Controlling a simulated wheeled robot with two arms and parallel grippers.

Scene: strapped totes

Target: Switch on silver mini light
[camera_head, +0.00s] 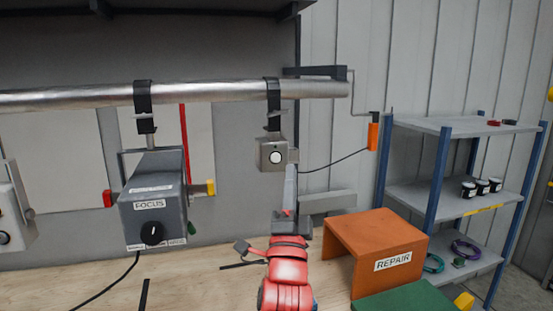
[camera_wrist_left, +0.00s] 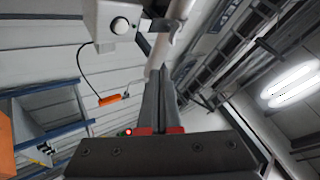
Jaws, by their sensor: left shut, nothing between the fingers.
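A small silver box (camera_head: 270,156), apparently the silver mini light, hangs by a black clamp from the metal pipe. A round white button or lens (camera_head: 276,157) is on its front. My left gripper (camera_head: 291,170) is shut and empty, its tips close to the right edge of the box; I cannot tell whether they touch. In the left wrist view the box (camera_wrist_left: 104,28) is at the top, and my shut fingers (camera_wrist_left: 161,72) point up to its lower right, apart from it in that picture. My right gripper is not in view.
A grey FOCUS lamp box (camera_head: 153,205) hangs left on the same pipe (camera_head: 210,94). A cable runs from the silver box to an orange handle (camera_head: 373,137). An orange REPAIR stand (camera_head: 378,232) is on the bench at right, before a shelf rack (camera_head: 450,190).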

